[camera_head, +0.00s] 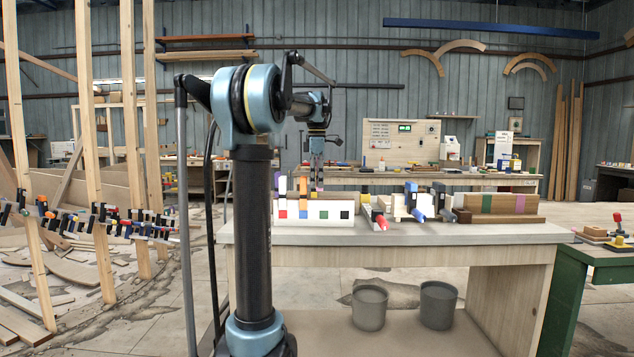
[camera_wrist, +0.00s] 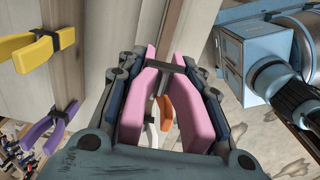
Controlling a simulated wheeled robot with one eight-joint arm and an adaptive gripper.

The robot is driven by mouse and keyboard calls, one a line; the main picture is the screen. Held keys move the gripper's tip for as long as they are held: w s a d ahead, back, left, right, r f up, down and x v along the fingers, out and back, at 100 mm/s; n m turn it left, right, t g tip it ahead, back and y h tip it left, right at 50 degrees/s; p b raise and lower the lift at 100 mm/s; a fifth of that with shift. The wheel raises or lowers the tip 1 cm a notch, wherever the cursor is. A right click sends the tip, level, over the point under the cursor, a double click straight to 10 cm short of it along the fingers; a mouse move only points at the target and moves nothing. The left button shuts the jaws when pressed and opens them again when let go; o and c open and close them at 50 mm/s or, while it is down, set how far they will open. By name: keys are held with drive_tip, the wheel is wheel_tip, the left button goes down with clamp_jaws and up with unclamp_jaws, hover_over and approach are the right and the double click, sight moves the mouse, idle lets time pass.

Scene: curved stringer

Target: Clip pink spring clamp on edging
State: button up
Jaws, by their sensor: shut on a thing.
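The pink spring clamp (camera_wrist: 190,110) is between the fingers of my gripper (camera_wrist: 168,100) in the wrist view. The fingers press on its two pink handles from outside, and its dark pivot shows between them. In the head view my gripper (camera_head: 317,178) points down at the white clamp rack (camera_head: 318,213) on the workbench; the pink clamp is too small to make out there. A curved strip lined with several clamps (camera_head: 105,222), perhaps the edging, runs between wooden posts at the left of the head view, well away from my gripper.
A yellow clamp (camera_wrist: 32,50) and a purple clamp (camera_wrist: 48,130) sit left of my gripper in the wrist view. Bar clamps (camera_head: 415,200) and a wooden block (camera_head: 500,205) stand on the workbench (camera_head: 400,238). Grey buckets (camera_head: 370,307) stand below. Loose boards lie on the left floor.

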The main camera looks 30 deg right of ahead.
drive_tip(key=shift+s+d+f, duration=0.1)
drive_tip(key=shift+s+d, duration=0.3)
drive_tip(key=shift+d, duration=0.35)
drive_tip(key=shift+f, duration=1)
drive_tip(key=shift+s, duration=0.1)
drive_tip(key=shift+f, duration=0.35)
drive_tip(key=shift+f, duration=0.8)
drive_tip(key=shift+f, duration=0.25)
drive_tip(key=shift+f, duration=0.35)
drive_tip(key=shift+f, duration=0.25)
drive_tip(key=shift+f, duration=0.3)
